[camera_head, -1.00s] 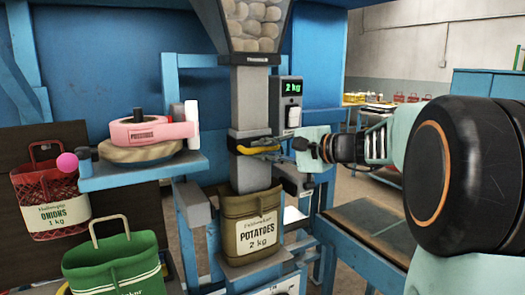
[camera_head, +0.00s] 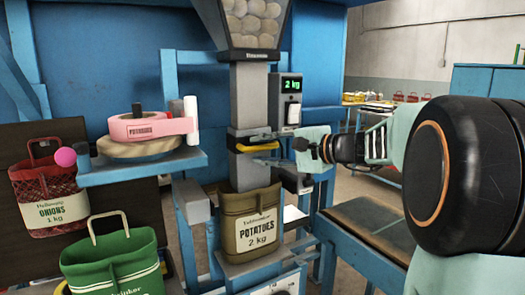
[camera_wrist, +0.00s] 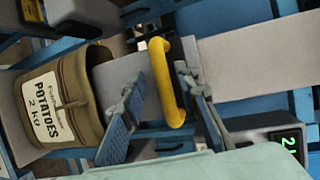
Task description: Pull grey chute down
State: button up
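The grey chute (camera_head: 250,172) hangs upright below the potato hopper, with a yellow handle (camera_head: 258,147) on a dark collar across its front. In the wrist view the handle (camera_wrist: 165,82) lies between the two fingers of my gripper (camera_wrist: 163,90), which stand apart with gaps beside it. In the head view my gripper (camera_head: 284,147) is at the handle from the right. The chute's lower end meets the mouth of the olive potato sack (camera_head: 250,226); how far inside it reaches is hidden. The sack stands upright.
The hopper (camera_head: 251,24) holds potatoes. A scale display (camera_head: 290,85) reads 2 kg. A pink tape roll (camera_head: 148,127) sits on a blue shelf at left. A red onion sack (camera_head: 50,187) and a green sack (camera_head: 113,263) are lower left. A blue-framed bench (camera_head: 372,228) is at right.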

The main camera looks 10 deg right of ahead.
jog(key=v, duration=1.2)
